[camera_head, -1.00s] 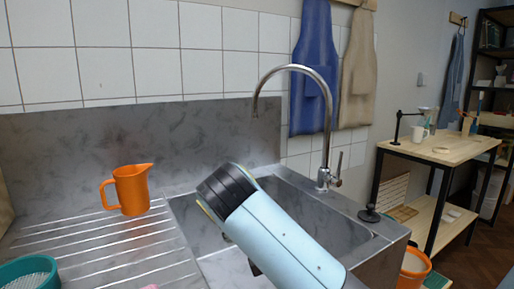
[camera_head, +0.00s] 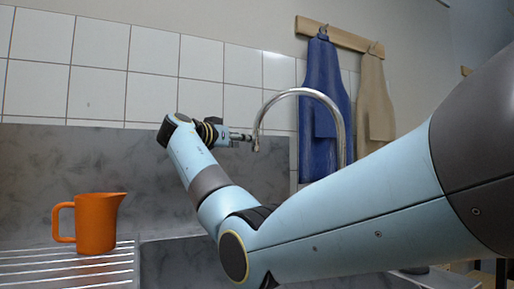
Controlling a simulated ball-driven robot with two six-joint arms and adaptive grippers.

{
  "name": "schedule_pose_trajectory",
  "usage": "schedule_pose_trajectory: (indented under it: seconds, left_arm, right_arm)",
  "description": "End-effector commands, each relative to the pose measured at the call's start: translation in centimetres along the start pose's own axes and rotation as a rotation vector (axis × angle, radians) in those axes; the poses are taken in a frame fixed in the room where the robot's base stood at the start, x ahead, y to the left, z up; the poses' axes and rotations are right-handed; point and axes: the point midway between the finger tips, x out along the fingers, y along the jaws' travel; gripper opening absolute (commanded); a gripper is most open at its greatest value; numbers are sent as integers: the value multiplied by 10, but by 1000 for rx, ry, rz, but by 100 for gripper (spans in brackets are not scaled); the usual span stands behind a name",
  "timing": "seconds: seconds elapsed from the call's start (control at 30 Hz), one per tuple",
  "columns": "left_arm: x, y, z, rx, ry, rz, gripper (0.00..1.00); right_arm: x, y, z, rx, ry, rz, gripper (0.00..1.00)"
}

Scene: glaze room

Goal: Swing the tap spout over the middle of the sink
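The chrome tap spout (camera_head: 300,93) arches from its upright pipe at the right to a downturned tip on the left. My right arm comes in from the right and bends up in front of the sink. My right gripper (camera_head: 243,137) points right, with its fingertips at or just left of the spout tip. It looks small and narrow, and I cannot tell whether it touches the spout or how far its fingers are apart. The sink (camera_head: 180,262) shows only in part; my arm hides most of it and the tap base. My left gripper is out of view.
An orange jug (camera_head: 97,222) stands on the ribbed draining board (camera_head: 60,270) at the left. A grey splashback (camera_head: 60,160) and white tiles are behind. A blue apron (camera_head: 322,110) and a beige apron (camera_head: 376,100) hang behind the tap.

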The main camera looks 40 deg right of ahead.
Motion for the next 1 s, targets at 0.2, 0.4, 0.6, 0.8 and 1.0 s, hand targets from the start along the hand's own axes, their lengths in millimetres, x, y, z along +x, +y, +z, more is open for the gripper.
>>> schedule_pose_trajectory:
  seconds: [0.2,0.4,0.6,0.8,1.0]
  left_arm:
    - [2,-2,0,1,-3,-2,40]
    - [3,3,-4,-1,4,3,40]
    - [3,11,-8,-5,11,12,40]
    - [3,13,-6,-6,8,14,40]
    - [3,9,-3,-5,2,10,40]
  right_arm:
    - [45,1,1,-3,0,2,45]
    - [69,0,1,-3,-1,1,45]
    - [75,0,1,-1,-2,-1,45]
    - [75,0,1,-1,-2,-1,40]
    - [75,0,1,-2,-2,-1,13]
